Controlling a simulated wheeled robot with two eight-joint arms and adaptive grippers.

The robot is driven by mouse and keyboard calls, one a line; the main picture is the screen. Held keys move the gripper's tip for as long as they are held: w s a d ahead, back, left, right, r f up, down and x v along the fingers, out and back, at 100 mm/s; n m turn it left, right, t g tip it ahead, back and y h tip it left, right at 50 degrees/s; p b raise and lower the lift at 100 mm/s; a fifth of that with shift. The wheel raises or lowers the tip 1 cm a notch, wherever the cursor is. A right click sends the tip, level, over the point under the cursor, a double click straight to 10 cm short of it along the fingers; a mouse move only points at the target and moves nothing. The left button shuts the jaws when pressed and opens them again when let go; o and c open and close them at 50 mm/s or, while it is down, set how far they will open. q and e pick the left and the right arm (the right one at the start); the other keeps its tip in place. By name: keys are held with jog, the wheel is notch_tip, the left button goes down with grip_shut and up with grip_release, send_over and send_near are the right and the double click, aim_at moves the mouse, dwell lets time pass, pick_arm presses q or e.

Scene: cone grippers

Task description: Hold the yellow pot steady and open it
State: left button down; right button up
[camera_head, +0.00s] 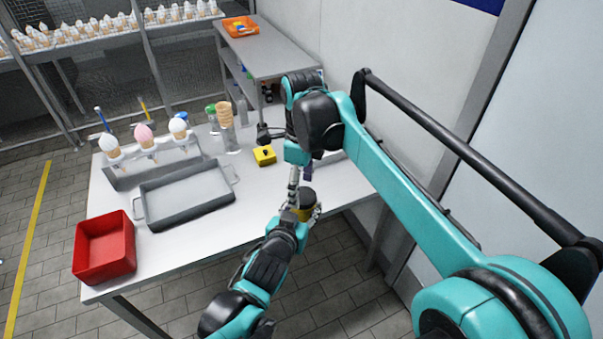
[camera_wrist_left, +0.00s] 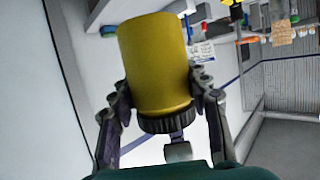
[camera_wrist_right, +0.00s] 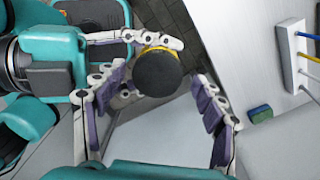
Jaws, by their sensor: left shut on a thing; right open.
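The yellow pot (camera_head: 314,212) has a dark round lid (camera_head: 307,197). It is held off the table's near right edge. My left gripper (camera_head: 301,214) is shut on the pot's side. In the left wrist view the pot (camera_wrist_left: 155,65) sits between the fingers (camera_wrist_left: 160,95), with its dark ribbed lid (camera_wrist_left: 165,125) toward the bottom of the picture. My right gripper (camera_head: 301,178) is open just above the lid. In the right wrist view the lid (camera_wrist_right: 158,73) lies between the open fingers (camera_wrist_right: 160,80), which do not visibly touch it.
The table (camera_head: 250,215) carries a grey tray (camera_head: 185,200), a red bin (camera_head: 104,248), a cone rack (camera_head: 150,168) and a yellow box (camera_head: 264,155) with a dark knob. A shelf with an orange tray (camera_head: 241,27) stands behind. A wall is at the right.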

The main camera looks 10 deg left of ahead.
jog(key=shift+f, duration=0.75)
jog(key=c, duration=1.2)
